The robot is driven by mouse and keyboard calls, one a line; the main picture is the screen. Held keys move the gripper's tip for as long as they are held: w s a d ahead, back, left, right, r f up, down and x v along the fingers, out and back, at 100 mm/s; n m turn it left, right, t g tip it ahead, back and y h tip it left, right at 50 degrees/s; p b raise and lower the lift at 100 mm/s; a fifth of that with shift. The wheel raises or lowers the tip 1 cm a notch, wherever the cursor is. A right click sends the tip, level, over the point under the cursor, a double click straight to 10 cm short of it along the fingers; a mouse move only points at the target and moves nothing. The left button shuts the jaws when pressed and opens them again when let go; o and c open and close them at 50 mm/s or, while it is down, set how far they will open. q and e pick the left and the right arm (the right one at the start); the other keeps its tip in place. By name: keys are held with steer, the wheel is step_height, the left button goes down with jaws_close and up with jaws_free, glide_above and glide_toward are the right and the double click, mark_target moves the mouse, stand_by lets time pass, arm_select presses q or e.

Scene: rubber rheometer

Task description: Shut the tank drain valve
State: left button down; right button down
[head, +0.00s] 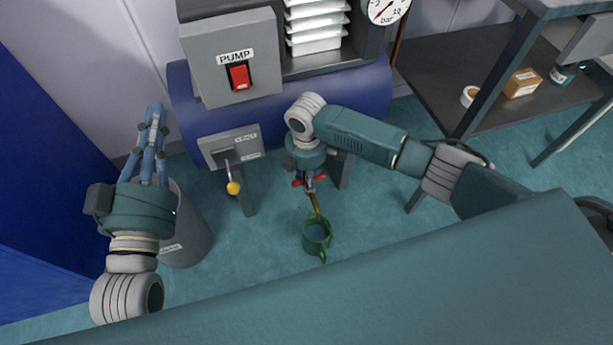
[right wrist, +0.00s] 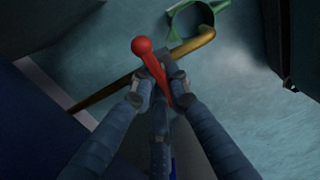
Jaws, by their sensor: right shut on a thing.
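The tank (head: 345,90) is a blue horizontal cylinder below the pump box. Its drain valve has a red lever (head: 322,177) with a ball end, also seen in the right wrist view (right wrist: 141,46). A brass drain pipe (head: 314,203) runs from the valve down to a green mug (head: 317,232) on the floor. In the right wrist view the lever lies across the pipe (right wrist: 190,46). My right gripper (right wrist: 163,92) is shut on the red lever; the head view partly hides this grip. My left gripper (head: 156,112) points up at the left, away from the valve; its finger gap is unclear.
A grey box with a yellow-knobbed lever (head: 233,187) stands left of the valve. A grey bin (head: 192,235) is beside my left arm. The pump box has a red switch (head: 238,76). A dark shelf (head: 440,75) stands at the right. Teal floor lies clear around the mug.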

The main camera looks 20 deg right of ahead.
steer(key=c, duration=1.7)
jaws_free()
steer(key=shift+o, duration=0.2)
step_height(320, 180, up, 12)
